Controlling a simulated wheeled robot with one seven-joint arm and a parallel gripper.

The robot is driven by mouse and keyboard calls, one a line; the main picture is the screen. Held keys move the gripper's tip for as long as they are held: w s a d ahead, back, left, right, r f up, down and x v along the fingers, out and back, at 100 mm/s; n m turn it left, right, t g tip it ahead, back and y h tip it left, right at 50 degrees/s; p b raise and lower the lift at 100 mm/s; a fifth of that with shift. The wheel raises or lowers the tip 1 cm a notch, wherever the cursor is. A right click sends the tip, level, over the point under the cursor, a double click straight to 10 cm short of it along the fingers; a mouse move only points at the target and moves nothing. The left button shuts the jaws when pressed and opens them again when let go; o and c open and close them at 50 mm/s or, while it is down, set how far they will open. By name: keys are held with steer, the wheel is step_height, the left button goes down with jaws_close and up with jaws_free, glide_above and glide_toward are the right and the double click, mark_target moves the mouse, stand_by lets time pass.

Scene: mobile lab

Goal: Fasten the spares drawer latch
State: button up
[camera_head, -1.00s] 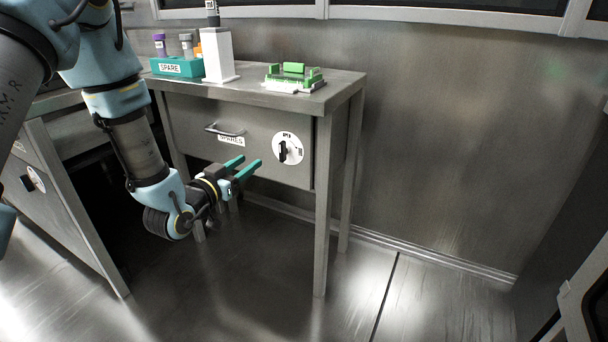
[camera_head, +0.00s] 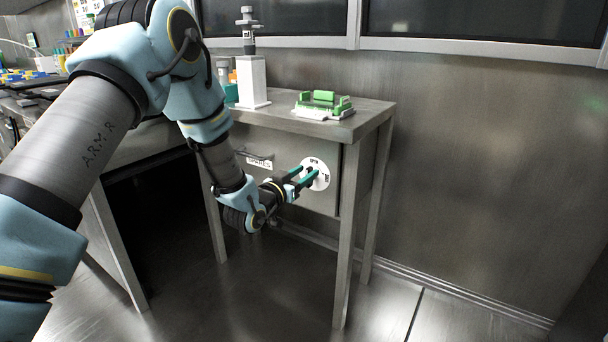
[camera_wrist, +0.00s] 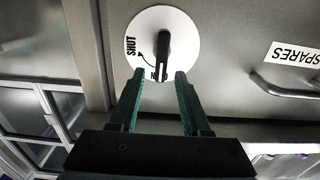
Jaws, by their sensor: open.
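The spares drawer (camera_head: 240,140) sits under the steel table and looks closed. Its latch is a black knob (camera_wrist: 163,48) on a round white plate (camera_wrist: 183,32); the plate also shows in the head view (camera_head: 319,166). In the wrist view the knob stands upright, in line with a partly hidden label at the plate's bottom. The "SHUT" label (camera_wrist: 131,46) is at the plate's left, a quarter turn away. My gripper (camera_wrist: 160,75) is open, its green fingertips on either side of the knob's lower end. I cannot tell whether they touch it. In the head view my gripper (camera_head: 305,172) covers most of the knob.
The drawer handle (camera_wrist: 285,88) and the "SPARES" sign (camera_wrist: 293,55) are beside the plate. On the tabletop stand a white pillar (camera_head: 252,82) and a green part on a white base (camera_head: 322,104). A table leg (camera_head: 350,240) is right of the drawer. Floor in front is clear.

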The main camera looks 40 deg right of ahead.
jaws_close()
stand_by(0.3)
stand_by(0.3)
